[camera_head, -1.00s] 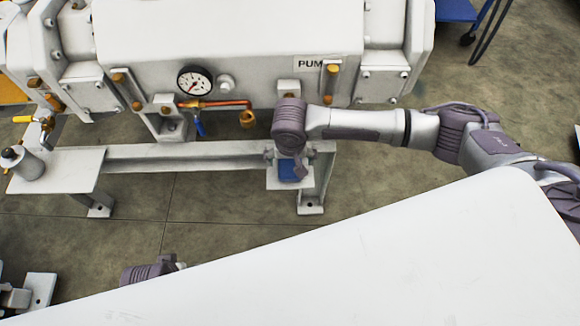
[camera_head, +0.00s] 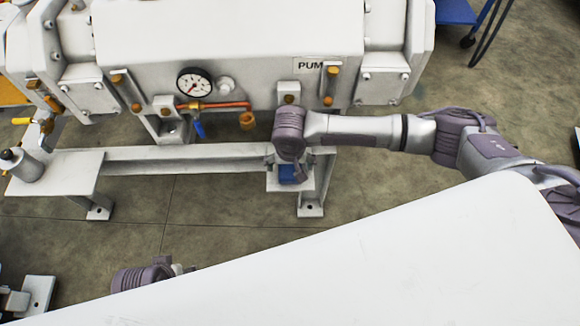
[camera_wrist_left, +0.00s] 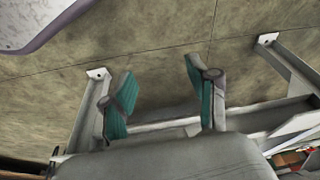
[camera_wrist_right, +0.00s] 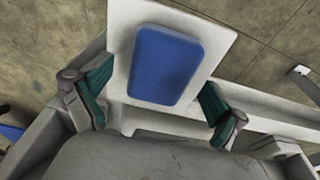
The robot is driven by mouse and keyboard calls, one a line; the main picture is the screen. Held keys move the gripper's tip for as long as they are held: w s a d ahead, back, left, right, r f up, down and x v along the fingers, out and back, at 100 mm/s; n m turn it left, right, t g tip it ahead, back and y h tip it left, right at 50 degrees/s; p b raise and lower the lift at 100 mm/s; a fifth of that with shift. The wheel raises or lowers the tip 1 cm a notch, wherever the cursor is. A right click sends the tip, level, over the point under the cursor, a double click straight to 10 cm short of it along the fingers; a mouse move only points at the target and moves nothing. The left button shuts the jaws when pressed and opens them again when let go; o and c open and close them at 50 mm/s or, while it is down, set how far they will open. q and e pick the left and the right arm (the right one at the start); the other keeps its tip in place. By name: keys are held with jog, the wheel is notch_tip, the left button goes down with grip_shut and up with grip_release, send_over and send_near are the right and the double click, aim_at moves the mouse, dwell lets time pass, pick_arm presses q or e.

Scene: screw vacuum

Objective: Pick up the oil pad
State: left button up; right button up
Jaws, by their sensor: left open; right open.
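The oil pad is a blue rounded block (camera_wrist_right: 165,64) lying on a small white shelf (camera_wrist_right: 220,37) in the right wrist view. In the head view a bit of the blue pad (camera_head: 288,173) shows below my right wrist, which hides the rest. My right gripper (camera_wrist_right: 153,100) is open, with a green-lined finger on each side of the pad's near end, apart from it. In the head view the fingers of my right gripper are hidden by the wrist. My left gripper (camera_wrist_left: 162,95) is open and empty in the left wrist view, above the floor and the frame.
A white pump (camera_head: 230,50) with a gauge (camera_head: 195,82) and copper pipe stands behind the shelf on a steel frame (camera_head: 185,155). A large white surface (camera_head: 400,260) covers the lower right. Bare floor (camera_head: 230,205) lies between.

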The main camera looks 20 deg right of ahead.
pick_arm(q)
jog(key=shift+d+f, duration=0.1)
jog(key=shift+f, duration=0.6)
pick_arm(e)
jog(key=shift+f, duration=0.1)
pick_arm(q)
jog(key=shift+f, duration=0.25)
jog(key=shift+f+p, duration=0.15)
jog(key=shift+p, duration=0.15)
jog(key=shift+s+f, duration=0.1)
jog(key=shift+f, duration=0.1)
jog(key=shift+f, duration=0.1)
pick_arm(e)
jog(key=shift+f, duration=0.1)
jog(key=shift+c, duration=0.2)
jog(key=c, duration=1)
